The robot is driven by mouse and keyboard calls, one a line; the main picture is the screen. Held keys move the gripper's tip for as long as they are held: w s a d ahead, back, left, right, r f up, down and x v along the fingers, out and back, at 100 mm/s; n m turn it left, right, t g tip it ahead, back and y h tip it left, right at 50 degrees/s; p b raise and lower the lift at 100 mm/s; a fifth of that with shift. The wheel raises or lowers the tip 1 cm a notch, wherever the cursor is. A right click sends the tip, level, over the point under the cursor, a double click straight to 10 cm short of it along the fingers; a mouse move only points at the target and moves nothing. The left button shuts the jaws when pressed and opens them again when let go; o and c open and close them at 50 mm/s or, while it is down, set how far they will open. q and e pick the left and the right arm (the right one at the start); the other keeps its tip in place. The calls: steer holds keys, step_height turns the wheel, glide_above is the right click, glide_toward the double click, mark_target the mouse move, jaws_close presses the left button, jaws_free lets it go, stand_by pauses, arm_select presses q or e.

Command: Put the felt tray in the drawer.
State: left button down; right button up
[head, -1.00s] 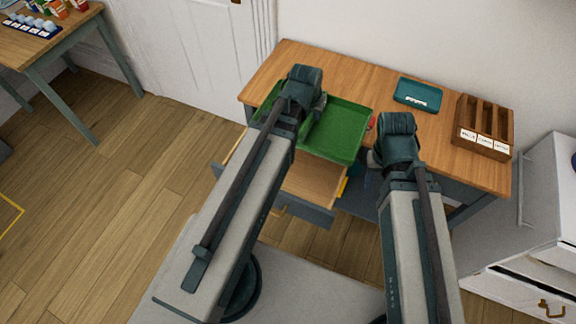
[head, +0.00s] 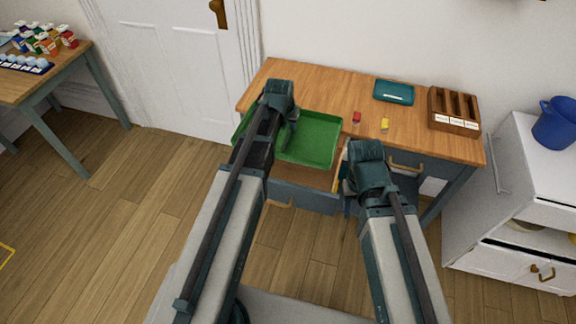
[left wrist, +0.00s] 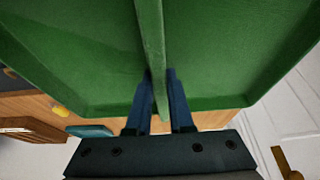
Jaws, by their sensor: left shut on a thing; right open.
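The green felt tray (head: 318,138) hangs level over the open drawer and the front left of the desk. My left gripper (left wrist: 160,88) is shut on the tray's upright middle divider, seen in the left wrist view with the tray (left wrist: 225,50) on both sides. In the head view, my left arm hides part of the tray. The drawer (head: 303,197) is pulled out below the tray; its wooden inside shows only partly. My right gripper (head: 348,190) is open and empty, right of the drawer; its fingers are mostly hidden by its wrist.
On the desk (head: 330,85) lie a red block (head: 356,117), a yellow block (head: 384,124), a teal case (head: 393,91) and a wooden sorter (head: 453,125). A white cabinet (head: 500,180) with a blue pot (head: 553,122) stands right. A side table (head: 40,85) stands left.

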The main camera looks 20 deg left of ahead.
arm_select(q)
step_height(320, 180, down, 14)
steer(key=b, duration=1.3)
steer(key=shift+r, duration=0.1)
step_height(320, 180, down, 4)
steer(key=b, duration=0.4)
steer(key=shift+r, duration=0.1)
steer(key=c, duration=0.8)
jaws_free()
